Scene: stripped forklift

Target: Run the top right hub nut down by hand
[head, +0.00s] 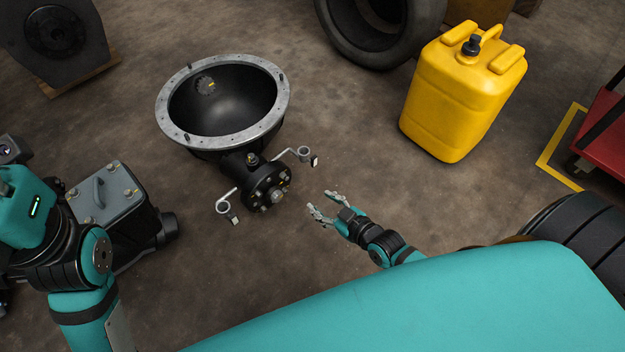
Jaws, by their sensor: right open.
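The black hub flange (267,189) sits at the near end of a dark housing with a wide grey-rimmed bowl (224,97) behind it. Several light nuts or studs ring the flange. The top right hub nut (284,175) is small, and how far it is run down is too small to tell. My right gripper (319,205) is open and empty, right of the flange and apart from it, with its fingers toward it. My left arm (90,260) shows at the left edge; its gripper fingers do not show.
Two bent arms with rings (304,152) stick out beside the hub. A grey-topped block (105,195) stands left, by my left arm. A yellow canister (460,95), a tyre (365,50) and a red cart (602,135) stand further right. Floor around the hub is clear.

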